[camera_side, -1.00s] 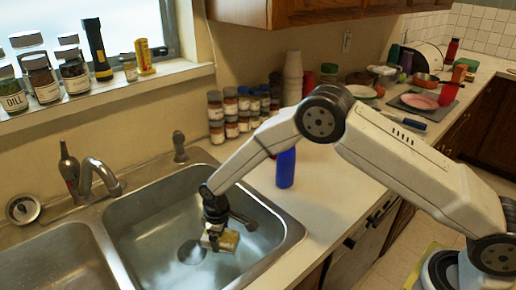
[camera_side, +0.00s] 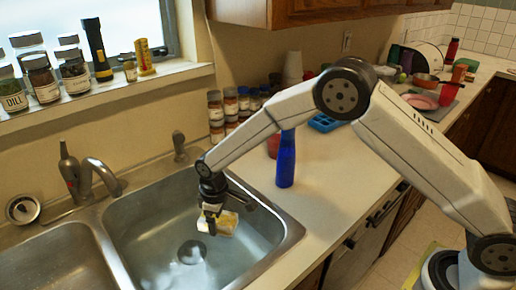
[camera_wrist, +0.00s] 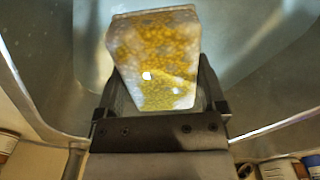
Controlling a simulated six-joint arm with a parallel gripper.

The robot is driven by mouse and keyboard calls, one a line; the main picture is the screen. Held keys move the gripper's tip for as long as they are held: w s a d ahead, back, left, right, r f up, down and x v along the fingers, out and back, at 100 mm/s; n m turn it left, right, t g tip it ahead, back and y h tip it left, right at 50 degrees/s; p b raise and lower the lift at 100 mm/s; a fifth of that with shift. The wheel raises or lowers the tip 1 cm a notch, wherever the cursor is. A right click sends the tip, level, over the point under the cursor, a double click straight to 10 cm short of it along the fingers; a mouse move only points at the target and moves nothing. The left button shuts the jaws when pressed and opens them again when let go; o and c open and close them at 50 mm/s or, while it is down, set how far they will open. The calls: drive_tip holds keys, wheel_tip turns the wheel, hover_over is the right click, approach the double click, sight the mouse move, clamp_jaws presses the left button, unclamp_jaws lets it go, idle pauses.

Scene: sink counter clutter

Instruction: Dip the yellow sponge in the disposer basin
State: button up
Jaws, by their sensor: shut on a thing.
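The yellow sponge (camera_side: 228,223) is held in my gripper (camera_side: 213,218) over the right-hand sink basin (camera_side: 140,222). In the wrist view the sponge (camera_wrist: 155,60) fills the space between the jaws of my gripper (camera_wrist: 160,95). It looks mottled yellow with pale, shiny patches. The jaws are shut on it. In the side view it hangs above the basin floor, slightly tilted, to the upper right of the round drain (camera_side: 191,252). The basin seems to hold clear water, but its exact level is hard to tell.
A faucet (camera_side: 95,180) stands behind the divider between this basin and the left basin (camera_side: 55,260). A blue bottle (camera_side: 286,160) stands on the counter right of the sink. Several spice jars (camera_side: 231,105) stand by the wall. The window sill holds jars and a flashlight (camera_side: 97,50).

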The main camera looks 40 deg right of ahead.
sight(222, 216)
drive_tip(key=shift+r, duration=2.25)
drive_tip(key=shift+s+d+r, duration=0.15)
drive_tip(key=shift+d, duration=0.4)
drive_tip(key=s+d+r+m, duration=0.1)
drive_tip(key=s+d+m, duration=0.1)
drive_tip(key=d, duration=0.3)
drive_tip(key=s+d+m, duration=0.2)
drive_tip(key=s+d, duration=0.2)
drive_tip(key=d, duration=0.1)
drive_tip(key=s+d+r+m, duration=0.1)
drive_tip(key=s+d+m, duration=0.1)
drive_tip(key=d, duration=0.3)
drive_tip(key=shift+s+d+r, duration=0.1)
drive_tip(key=shift+s+r, duration=0.2)
drive_tip(key=shift+s, duration=0.4)
drive_tip(key=shift+s+d+m, duration=0.4)
drive_tip(key=shift+s+d, duration=0.1)
drive_tip(key=shift+s, duration=0.05)
